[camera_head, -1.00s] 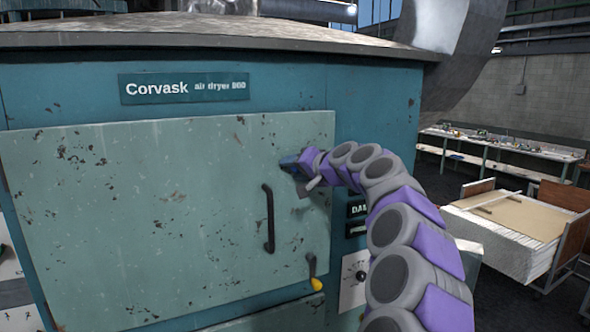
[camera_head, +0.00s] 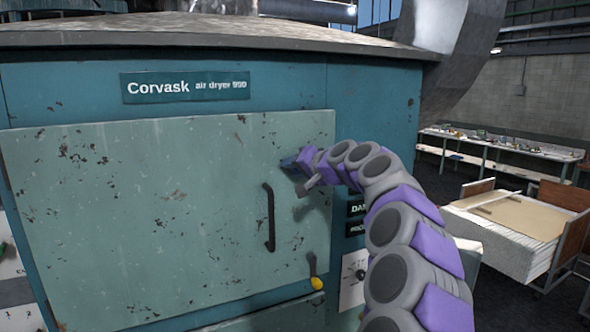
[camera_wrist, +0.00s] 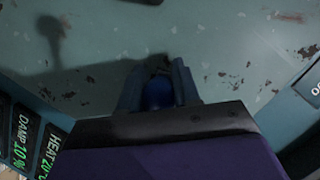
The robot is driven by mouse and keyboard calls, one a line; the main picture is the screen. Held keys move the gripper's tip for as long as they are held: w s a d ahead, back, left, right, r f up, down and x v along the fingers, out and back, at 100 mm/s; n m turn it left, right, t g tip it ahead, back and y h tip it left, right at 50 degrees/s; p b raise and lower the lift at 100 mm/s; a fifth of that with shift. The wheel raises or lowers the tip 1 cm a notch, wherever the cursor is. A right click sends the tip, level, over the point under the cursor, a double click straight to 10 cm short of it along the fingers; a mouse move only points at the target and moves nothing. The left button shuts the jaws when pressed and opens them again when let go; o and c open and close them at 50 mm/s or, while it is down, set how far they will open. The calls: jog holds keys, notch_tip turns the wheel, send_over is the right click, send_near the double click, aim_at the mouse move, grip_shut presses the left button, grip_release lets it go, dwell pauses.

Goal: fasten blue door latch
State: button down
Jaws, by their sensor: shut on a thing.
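The blue latch (camera_head: 288,163) shows at the upper right of the dryer door (camera_head: 130,200), partly hidden by my gripper (camera_head: 299,171). The wrist view shows the blue latch (camera_wrist: 158,94) between the two fingers of my gripper (camera_wrist: 158,88). My gripper is shut on it, close to the door face. The door is pale green with rust spots and lies against the dryer front. How the latch sits against its catch is hidden.
A dark vertical handle (camera_head: 269,217) is on the door below the gripper. A yellow-tipped lever (camera_head: 315,272) hangs near the door's lower right corner. Display panels (camera_head: 356,209) are right of the door, partly behind my arm. A loaded cart (camera_head: 510,225) stands at the right.

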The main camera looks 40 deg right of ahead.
jog(key=shift+d+f+n+h+b, duration=0.15)
jog(key=shift+f+n+h+b, duration=0.15)
jog(key=shift+f+n+b, duration=0.6)
jog(key=d+f+n+b, duration=0.1)
jog(key=b, duration=0.2)
jog(key=shift+s+f+g+h+b, duration=0.15)
jog(key=shift+g+h+b, duration=0.15)
jog(key=shift+g+h, duration=0.1)
jog(key=s+d+f+n+g+h+b, duration=0.1)
jog(key=d+f+n+h+b, duration=0.2)
jog(key=d+n+b, duration=0.3)
jog(key=shift+s+n+h+b, duration=0.2)
jog(key=shift+n+h+b, duration=0.7)
jog(key=shift+n, duration=0.1)
jog(key=shift+d, duration=0.1)
jog(key=c, duration=1.2)
grip_release()
jog(key=shift+r, duration=0.1)
jog(key=o, duration=0.4)
jog(key=shift+d, duration=0.2)
jog(key=shift+s+r, duration=0.1)
jog(key=shift+r, duration=0.1)
